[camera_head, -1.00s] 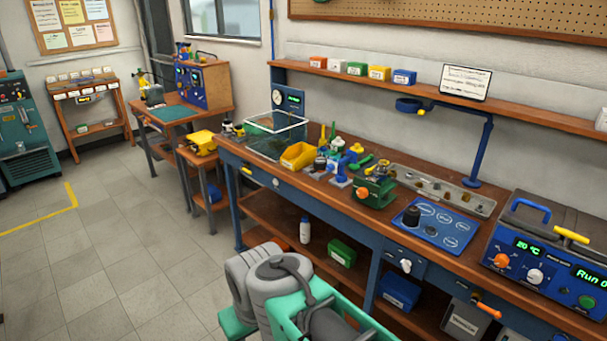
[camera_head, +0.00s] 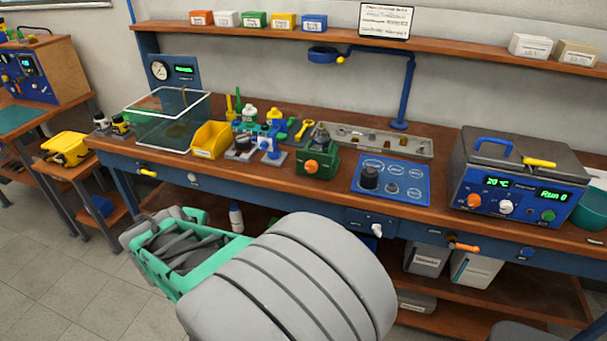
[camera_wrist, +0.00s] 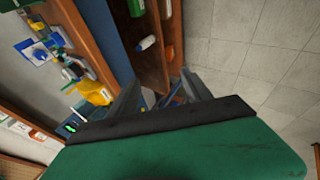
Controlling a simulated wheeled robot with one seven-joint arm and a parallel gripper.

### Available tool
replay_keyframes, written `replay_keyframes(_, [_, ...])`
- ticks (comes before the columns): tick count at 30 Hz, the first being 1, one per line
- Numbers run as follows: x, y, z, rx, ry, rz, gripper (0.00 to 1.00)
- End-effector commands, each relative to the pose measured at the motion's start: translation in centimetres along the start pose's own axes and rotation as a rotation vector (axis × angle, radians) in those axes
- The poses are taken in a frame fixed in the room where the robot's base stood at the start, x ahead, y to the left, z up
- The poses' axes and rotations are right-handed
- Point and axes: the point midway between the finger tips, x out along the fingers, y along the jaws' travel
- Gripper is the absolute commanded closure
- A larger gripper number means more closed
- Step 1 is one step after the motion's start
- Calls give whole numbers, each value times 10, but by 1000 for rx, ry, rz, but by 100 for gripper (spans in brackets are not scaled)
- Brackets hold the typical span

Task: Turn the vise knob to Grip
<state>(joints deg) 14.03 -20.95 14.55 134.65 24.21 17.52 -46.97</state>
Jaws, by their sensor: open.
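The vise is a small green block (camera_head: 318,160) with an orange knob (camera_head: 311,166) on its front, in the middle of the bench in the head view. The knob's setting is too small to read. My gripper (camera_wrist: 160,98) shows in the wrist view with its two dark fingers apart and nothing between them. It is in front of the bench, apart from the vise, over the lower shelf and floor side. I cannot make out the vise in the wrist view.
A yellow bin (camera_head: 211,140) and several small fittings stand left of the vise. A blue panel with a black knob (camera_head: 369,177) lies to its right, and a metal tray (camera_head: 375,141) behind. A heated bath unit (camera_head: 520,170) stands farther right. The bench's front edge is clear before the vise.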

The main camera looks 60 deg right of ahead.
Motion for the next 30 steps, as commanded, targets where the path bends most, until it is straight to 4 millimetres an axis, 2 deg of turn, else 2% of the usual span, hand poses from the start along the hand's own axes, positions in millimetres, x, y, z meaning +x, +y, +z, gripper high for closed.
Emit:
replay_keyframes(1, [38, 31, 38, -141, -91, 121, 43])
replay_keyframes(3, [67, 83, 90, -425, -254, 289, 43])
replay_keyframes(6, [81, 138, 158, -878, -547, 424, 43])
replay_keyframes(9, [81, 167, 199, -1285, -811, 443, 43])
replay_keyframes(12, [78, 179, 218, -1558, -981, 415, 43])
replay_keyframes(15, [77, 186, 222, -1678, -1052, 396, 43])
replay_keyframes(19, [84, 200, 226, -1694, -1063, 393, 43])
replay_keyframes(25, [104, 232, 235, -1690, -1062, 396, 43])
replay_keyframes(30, [116, 246, 238, -1691, -1058, 398, 43])
